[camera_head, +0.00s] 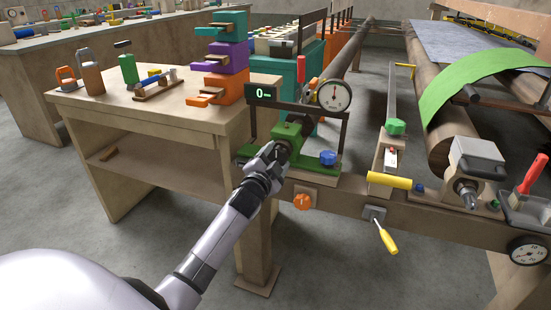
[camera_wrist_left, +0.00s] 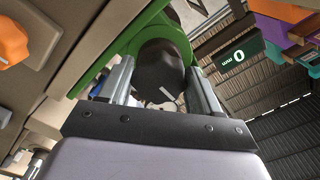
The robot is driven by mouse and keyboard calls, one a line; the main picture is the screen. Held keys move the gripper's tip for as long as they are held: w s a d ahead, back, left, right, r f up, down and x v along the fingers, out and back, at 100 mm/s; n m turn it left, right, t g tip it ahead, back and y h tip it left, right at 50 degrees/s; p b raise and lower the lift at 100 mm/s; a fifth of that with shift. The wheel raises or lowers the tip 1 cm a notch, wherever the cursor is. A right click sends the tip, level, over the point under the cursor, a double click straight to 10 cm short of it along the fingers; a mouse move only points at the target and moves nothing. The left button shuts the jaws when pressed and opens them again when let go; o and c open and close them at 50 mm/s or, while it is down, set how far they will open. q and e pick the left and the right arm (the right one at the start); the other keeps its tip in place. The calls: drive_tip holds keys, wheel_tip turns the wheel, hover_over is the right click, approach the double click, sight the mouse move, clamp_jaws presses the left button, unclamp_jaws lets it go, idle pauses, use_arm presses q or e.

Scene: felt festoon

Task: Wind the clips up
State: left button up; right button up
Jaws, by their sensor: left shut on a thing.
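My left gripper (camera_head: 274,158) reaches a green winding device (camera_head: 288,132) mounted on the wooden beam. In the left wrist view its two fingers (camera_wrist_left: 160,88) stand either side of a dark round knob (camera_wrist_left: 160,68) on the green body (camera_wrist_left: 112,62) and are shut on it. The fingers partly hide the knob in the head view. A small dark counter (camera_head: 262,93) above the device reads 0; it also shows in the left wrist view (camera_wrist_left: 236,57). I cannot make out any clips for certain. My right gripper is not in view.
A round dial gauge (camera_head: 334,95) and a blue knob (camera_head: 328,157) sit beside the device. An orange knob (camera_head: 303,201) and a yellow-handled lever (camera_head: 386,238) are on the beam. A wooden bench (camera_head: 150,110) with tools stands left. Green felt (camera_head: 480,80) drapes over the roller at right.

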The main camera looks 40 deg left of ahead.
sight(274, 159)
use_arm(q)
drive_tip(key=shift+a+f, duration=0.1)
drive_tip(key=shift+a, duration=0.05)
drive_tip(key=o, duration=1)
drive_tip(key=shift+s, duration=0.1)
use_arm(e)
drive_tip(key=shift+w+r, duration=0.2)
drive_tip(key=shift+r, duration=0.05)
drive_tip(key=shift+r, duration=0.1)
use_arm(q)
drive_tip(key=shift+s, duration=0.3)
drive_tip(key=p+v, duration=0.1)
drive_tip(key=v, duration=0.4)
drive_tip(key=shift+v, duration=0.75)
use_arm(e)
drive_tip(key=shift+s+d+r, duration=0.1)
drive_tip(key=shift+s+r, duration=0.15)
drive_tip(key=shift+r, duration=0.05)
